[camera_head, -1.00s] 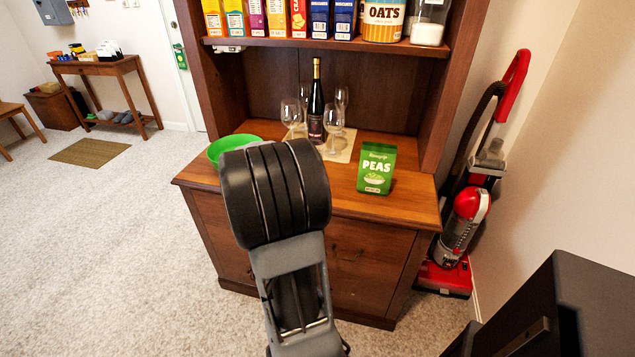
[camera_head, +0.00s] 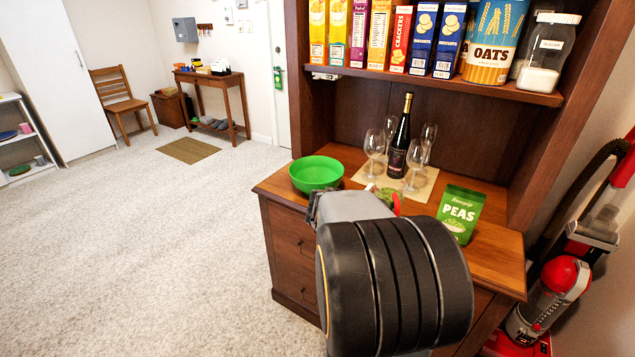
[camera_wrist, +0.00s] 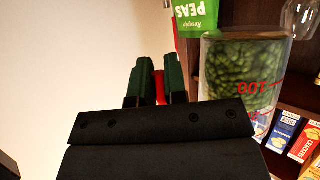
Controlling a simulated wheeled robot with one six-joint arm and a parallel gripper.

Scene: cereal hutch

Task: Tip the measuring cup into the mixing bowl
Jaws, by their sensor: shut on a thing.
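The green mixing bowl (camera_head: 317,175) stands upright on the left of the hutch counter in the head view. No contents show in it from here. The clear measuring cup (camera_wrist: 241,72) holds green peas and has red markings. My gripper (camera_wrist: 160,80) is shut on its red handle (camera_wrist: 160,88), between the green finger pads. In the head view only a small green and red part of the cup (camera_head: 390,197) shows, right of the bowl and apart from it. My arm hides the rest. The cup's exact tilt cannot be told.
A green peas bag (camera_head: 460,212) stands right of the cup. A wine bottle (camera_head: 399,140) and several glasses (camera_head: 417,156) stand on a mat behind. The shelf (camera_head: 440,82) with cereal boxes hangs above. A red vacuum cleaner (camera_head: 560,280) is at the right.

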